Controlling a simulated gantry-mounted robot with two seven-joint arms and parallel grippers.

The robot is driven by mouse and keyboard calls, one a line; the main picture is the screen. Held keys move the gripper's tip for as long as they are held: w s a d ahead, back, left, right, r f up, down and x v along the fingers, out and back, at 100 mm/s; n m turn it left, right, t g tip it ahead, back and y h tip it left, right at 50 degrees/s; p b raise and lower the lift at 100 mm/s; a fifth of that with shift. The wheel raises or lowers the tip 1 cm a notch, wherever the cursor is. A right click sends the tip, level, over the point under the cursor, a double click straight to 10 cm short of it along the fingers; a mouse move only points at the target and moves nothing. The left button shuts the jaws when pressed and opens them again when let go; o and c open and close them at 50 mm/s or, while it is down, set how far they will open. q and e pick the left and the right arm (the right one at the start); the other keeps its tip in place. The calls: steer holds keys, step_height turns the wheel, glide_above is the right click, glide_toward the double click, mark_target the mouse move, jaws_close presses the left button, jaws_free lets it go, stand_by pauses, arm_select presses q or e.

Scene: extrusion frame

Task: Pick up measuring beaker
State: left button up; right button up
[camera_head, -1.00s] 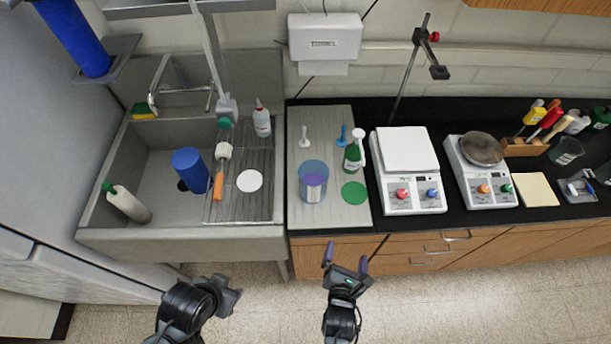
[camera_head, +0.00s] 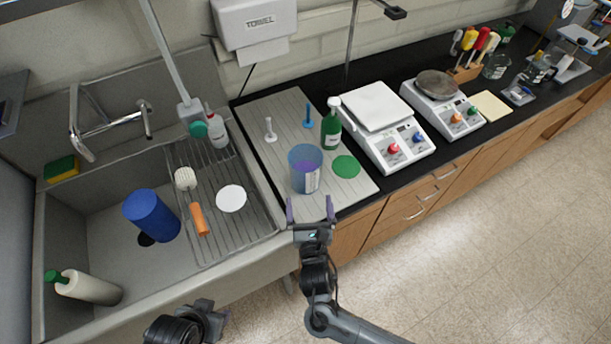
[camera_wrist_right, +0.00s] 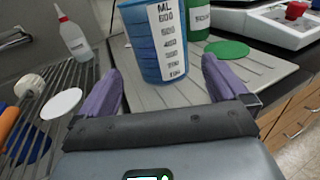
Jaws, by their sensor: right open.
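The measuring beaker (camera_head: 305,170) is a translucent blue cup with a white scale label. It stands upright on the grey ribbed drainboard right of the sink. In the right wrist view the beaker (camera_wrist_right: 158,40) shows its ML marks, just beyond and between the purple fingertips. My right gripper (camera_head: 311,208) is open and empty, in front of the beaker and apart from it. My left gripper (camera_head: 205,318) is low in the head view, in front of the sink; its fingers do not show clearly.
A green bottle (camera_head: 331,125) and a green disc (camera_head: 346,167) are close right of the beaker. White and blue stands (camera_head: 270,130) are behind it. The sink (camera_head: 110,265) lies left, with a blue cylinder (camera_head: 152,215). A hotplate (camera_head: 392,140) is right.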

mark_target(304, 157)
steer(key=w, duration=0.3)
steer(key=shift+w+a+r, duration=0.2)
steer(key=shift+w+a, duration=0.2)
steer(key=shift+w+a+r+b, duration=0.15)
steer(key=shift+w+b, duration=0.15)
steer(key=shift+w, duration=1.35)
steer(key=shift+w+a+r+b, duration=0.15)
steer(key=shift+w+b, duration=0.1)
steer(key=shift+w, duration=1.4)
steer(key=shift+f, duration=0.1)
steer(key=c, duration=0.7)
steer(key=shift+c, duration=0.4)
steer(key=shift+r, duration=0.25)
